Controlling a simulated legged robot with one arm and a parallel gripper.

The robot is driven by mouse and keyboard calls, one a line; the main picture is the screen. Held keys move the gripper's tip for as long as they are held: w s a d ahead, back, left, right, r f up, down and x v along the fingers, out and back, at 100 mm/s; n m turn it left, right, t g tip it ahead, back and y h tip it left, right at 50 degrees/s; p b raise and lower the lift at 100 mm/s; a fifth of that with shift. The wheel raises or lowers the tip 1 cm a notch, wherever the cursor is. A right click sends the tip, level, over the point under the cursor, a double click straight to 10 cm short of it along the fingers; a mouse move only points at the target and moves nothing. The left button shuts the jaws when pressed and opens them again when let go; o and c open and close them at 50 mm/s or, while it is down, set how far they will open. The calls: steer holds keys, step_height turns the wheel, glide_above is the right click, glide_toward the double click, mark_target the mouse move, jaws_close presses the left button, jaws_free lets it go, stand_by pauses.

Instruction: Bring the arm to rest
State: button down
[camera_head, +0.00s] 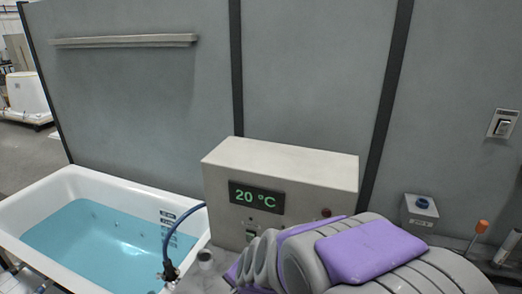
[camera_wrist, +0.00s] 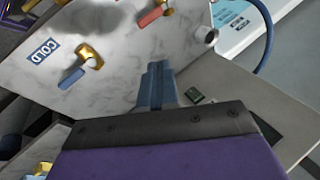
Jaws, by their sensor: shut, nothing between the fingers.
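My arm shows in the head view as grey and purple links, folded low at the right in front of the control box; the fingers cannot be made out there. In the wrist view my gripper (camera_wrist: 157,72) is shut, with its fingers together and nothing between them. The fingertips point over a marble surface (camera_wrist: 115,55), and I cannot tell how far above it they are.
A white bathtub (camera_head: 25,206) of blue water stands at left. A control box (camera_head: 290,163) reads 20 °C. A blue hose (camera_head: 170,236) hangs over the tub rim. A blue-handled tap (camera_wrist: 88,55) stands near a COLD label. A wall switch (camera_head: 503,125) is at right.

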steer(key=s+d+r+n+g+h, duration=0.1)
steer(key=s+d+r+n+g, duration=0.1)
steer(key=s+d, duration=0.8)
steer(key=s+d+r+n+g+h+b, duration=0.1)
steer(key=s+d+n+g, duration=0.3)
steer(key=s+d, duration=0.5)
steer(key=s+r+n+h, duration=0.1)
steer(key=s, duration=0.5)
steer(key=shift+s+d+r+h, duration=0.3)
steer(key=shift+s+d, duration=0.05)
steer(key=shift+s, duration=0.05)
